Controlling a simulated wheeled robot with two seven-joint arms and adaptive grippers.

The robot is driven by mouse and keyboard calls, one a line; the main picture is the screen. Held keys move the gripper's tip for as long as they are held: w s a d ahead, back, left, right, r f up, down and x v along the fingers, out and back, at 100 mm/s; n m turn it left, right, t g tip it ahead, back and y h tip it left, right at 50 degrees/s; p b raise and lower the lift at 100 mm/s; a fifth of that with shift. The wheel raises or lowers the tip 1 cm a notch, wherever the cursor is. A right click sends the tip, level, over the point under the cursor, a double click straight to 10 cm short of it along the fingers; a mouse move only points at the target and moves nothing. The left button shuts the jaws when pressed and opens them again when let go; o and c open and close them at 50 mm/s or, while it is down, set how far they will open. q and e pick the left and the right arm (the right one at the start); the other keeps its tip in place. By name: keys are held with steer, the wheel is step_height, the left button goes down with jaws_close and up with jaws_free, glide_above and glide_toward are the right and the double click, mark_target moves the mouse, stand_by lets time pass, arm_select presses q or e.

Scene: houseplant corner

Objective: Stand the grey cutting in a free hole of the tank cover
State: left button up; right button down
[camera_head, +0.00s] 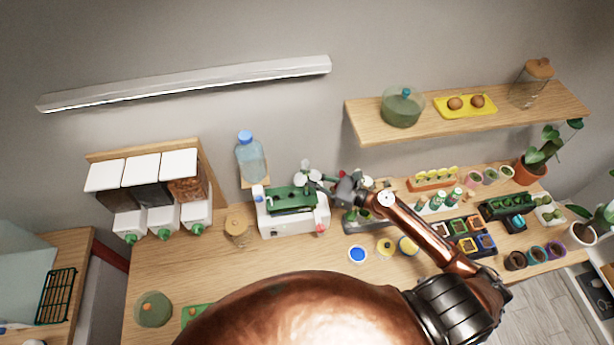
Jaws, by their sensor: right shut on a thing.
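The white tank (268,226) stands on the bench near the middle of the head view, with a dark green cover (290,201) on top. My right gripper (322,186) is at the right rear of the cover, shut on a small leafy cutting. The leaves of the grey cutting (304,178) show pale and dark just beyond the fingertips, above the rear right of the cover. Its stem and the holes are too small to make out. I cannot tell whether the cutting touches the cover. My left gripper is out of view.
A water bottle (250,157) stands behind the tank, a cork-topped jar (236,228) to its left. Dispensers (160,185) are further left. Pots, trays and small bottles (440,200) crowd the right. A shelf (480,113) hangs above. Bare bench lies left of centre.

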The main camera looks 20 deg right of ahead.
steer(key=shift+f+b, duration=1)
steer(key=shift+f, duration=0.4)
steer(key=c, duration=1.9)
jaws_free()
steer(key=o, duration=0.4)
step_height(320, 180, up, 7)
steer(key=p, duration=0.7)
